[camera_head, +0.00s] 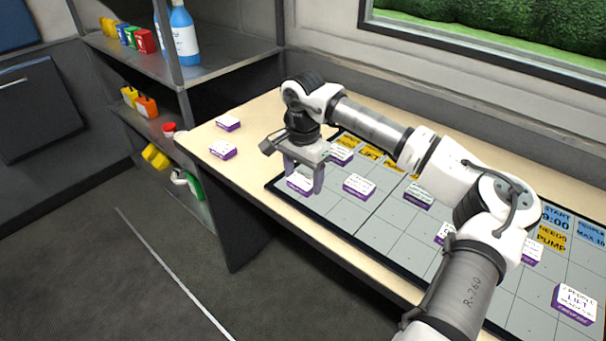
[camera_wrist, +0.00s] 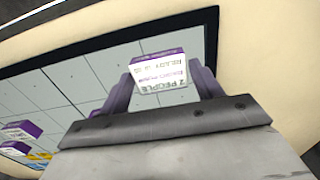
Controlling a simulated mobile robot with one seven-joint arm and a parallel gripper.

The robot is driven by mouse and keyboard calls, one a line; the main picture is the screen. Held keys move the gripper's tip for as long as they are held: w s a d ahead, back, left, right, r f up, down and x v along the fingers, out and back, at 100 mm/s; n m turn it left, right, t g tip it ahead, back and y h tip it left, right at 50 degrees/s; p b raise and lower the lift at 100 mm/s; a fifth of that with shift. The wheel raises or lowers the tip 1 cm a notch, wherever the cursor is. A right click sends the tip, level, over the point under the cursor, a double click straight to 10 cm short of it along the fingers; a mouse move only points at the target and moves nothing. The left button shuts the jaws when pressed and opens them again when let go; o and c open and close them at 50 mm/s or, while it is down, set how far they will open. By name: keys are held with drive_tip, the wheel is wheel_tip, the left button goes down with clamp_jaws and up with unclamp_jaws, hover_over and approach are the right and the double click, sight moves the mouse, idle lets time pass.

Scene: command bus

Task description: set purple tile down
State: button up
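A white-topped purple tile (camera_head: 299,184) is between the fingers of my gripper (camera_head: 304,180), at the left end of the dark-framed grid board (camera_head: 375,218). In the wrist view the tile (camera_wrist: 160,74) shows printed text with "PEOPLE" on it. A finger lies close against each side of it, so my gripper (camera_wrist: 161,78) looks shut on the tile. The tile is at or just above the board surface; I cannot tell whether its underside touches.
Other purple tiles stand on the board, one to the right (camera_head: 359,186) and one behind the gripper (camera_head: 341,155). Two tiles (camera_head: 228,123) (camera_head: 222,150) lie on the bare wood of the table (camera_head: 262,118). A shelf (camera_head: 205,65) with bottles stands at left.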

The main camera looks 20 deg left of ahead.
sight(303, 179)
drive_tip(key=shift+o, duration=1.2)
drive_tip(key=shift+r, duration=0.2)
wheel_tip(303, 179, up, 12)
